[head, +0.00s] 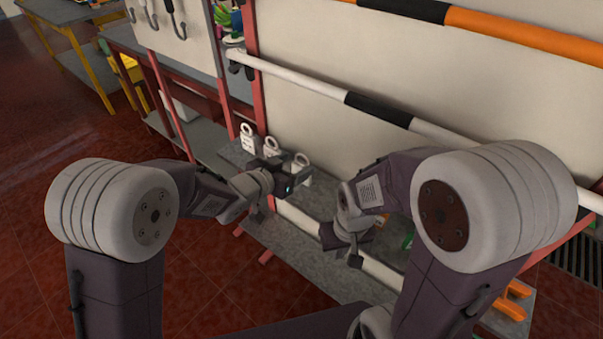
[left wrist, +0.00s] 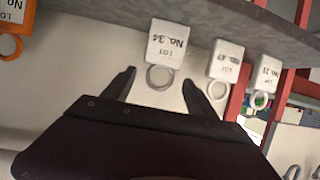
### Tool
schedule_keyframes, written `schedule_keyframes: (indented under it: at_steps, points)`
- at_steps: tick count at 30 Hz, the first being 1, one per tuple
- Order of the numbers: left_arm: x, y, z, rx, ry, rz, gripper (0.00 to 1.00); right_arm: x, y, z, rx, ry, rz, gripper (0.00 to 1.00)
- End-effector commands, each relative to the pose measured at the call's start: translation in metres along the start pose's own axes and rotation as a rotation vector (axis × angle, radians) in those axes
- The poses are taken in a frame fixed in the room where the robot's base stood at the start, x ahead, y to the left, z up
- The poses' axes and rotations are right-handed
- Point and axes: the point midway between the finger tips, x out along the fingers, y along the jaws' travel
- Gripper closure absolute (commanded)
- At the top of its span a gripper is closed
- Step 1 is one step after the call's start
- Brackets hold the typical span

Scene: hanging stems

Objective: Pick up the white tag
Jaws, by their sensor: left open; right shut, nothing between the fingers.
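Three white tags with ring tops stand in a row on a grey shelf. In the head view they are the left tag (head: 247,142), the middle tag (head: 270,148) and the right tag (head: 301,163), partly hidden by my left gripper (head: 292,181). In the left wrist view, a white tag marked No. 34 (left wrist: 167,44) is just ahead of my open left gripper (left wrist: 164,88). Its ring lies between the fingertips in the picture; contact cannot be told. Two more white tags (left wrist: 226,60) (left wrist: 266,73) stand beside it. My right gripper (head: 346,250) is shut and empty, lower right.
The grey shelf (head: 275,235) is fixed to a pale panel (head: 310,105) with a white and black rail (head: 300,80). An orange-framed tag (left wrist: 10,45) is at the left wrist view's left edge. Orange pieces (head: 512,303) lie at lower right.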

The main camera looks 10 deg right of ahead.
Motion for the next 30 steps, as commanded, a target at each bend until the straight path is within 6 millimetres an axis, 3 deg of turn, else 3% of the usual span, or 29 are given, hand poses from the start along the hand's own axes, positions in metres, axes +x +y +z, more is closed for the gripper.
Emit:
schedule_keyframes:
  at_steps: [6,14,21,27,30]
  points:
    - [0.037,0.000,0.001,-0.001,-0.001,0.000,0.33,0.005,0.000,0.001,0.000,0.000,0.000,1.00]
    - [0.041,-0.001,0.000,-0.001,-0.001,-0.001,0.33,0.005,0.000,0.001,0.000,0.000,0.000,1.00]
    - [0.040,-0.001,0.000,-0.001,-0.001,-0.001,0.97,0.005,0.000,0.001,0.000,0.000,0.000,1.00]
    - [0.040,-0.001,-0.002,0.000,-0.001,-0.001,0.97,0.004,0.000,0.001,0.000,0.000,0.000,1.00]
    - [0.034,-0.001,-0.016,0.002,0.001,-0.001,0.97,-0.003,0.000,0.000,0.000,0.000,0.000,1.00]
